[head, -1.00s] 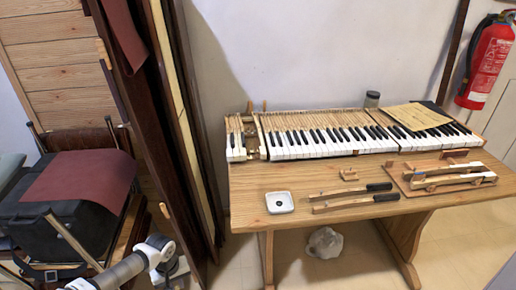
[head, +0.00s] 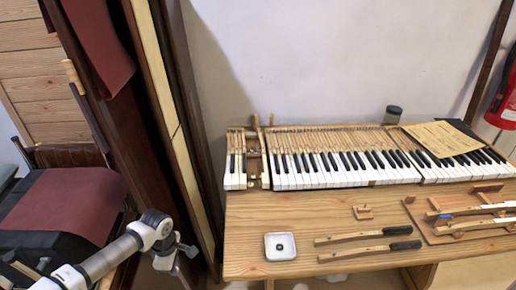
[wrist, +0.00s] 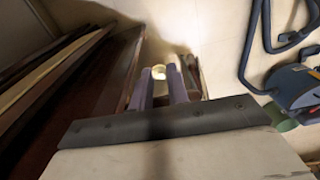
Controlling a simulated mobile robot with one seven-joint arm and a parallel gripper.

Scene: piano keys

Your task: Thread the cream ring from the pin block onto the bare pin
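A small wooden block (head: 363,212) lies on the table in front of the keys. It may be the pin block, but it is too small for me to make out a ring or pins on it. A gap in the keys shows bare wooden rails (head: 254,162) at the left end of the keyboard; no single bare pin is clear there. My gripper (head: 184,262) is left of the table in the head view, away from the block.
The table (head: 240,240) carries the piano keyboard (head: 330,170), a white square dish (head: 280,246), two loose keys (head: 365,245) and a board with wooden parts (head: 450,225) at right. Dark upright panels (head: 165,130) stand left of the table. A black case (head: 50,240) is beside my arm.

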